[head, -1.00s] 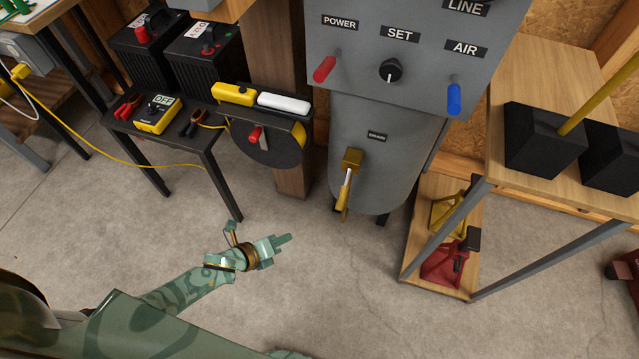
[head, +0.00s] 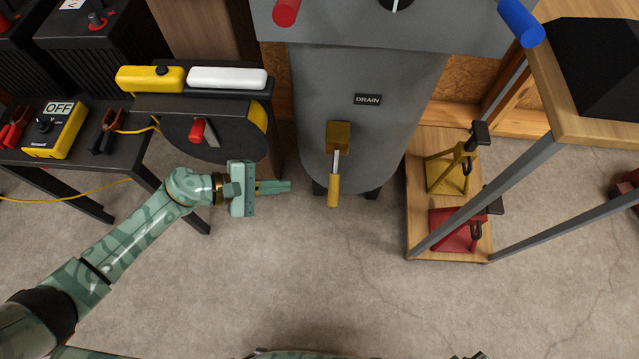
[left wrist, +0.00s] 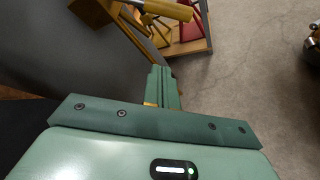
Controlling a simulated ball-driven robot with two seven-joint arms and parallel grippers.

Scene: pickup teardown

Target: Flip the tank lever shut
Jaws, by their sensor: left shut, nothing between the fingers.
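The grey tank (head: 365,110) stands upright in the middle of the head view with a DRAIN label (head: 368,99) on it. Below the label is a brass valve body (head: 338,136). Its lever (head: 333,190) has a yellow handle and hangs straight down. My left gripper (head: 289,186) is shut and empty, to the left of the lever and apart from it, pointing right. In the left wrist view the shut fingers (left wrist: 162,88) point away from the camera, and the yellow lever handle (left wrist: 168,10) crosses the top edge.
A black table (head: 130,165) holds a yellow meter (head: 57,130). A wooden shelf (head: 420,190) with yellow and red jack stands is at right. The floor before the tank is clear.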

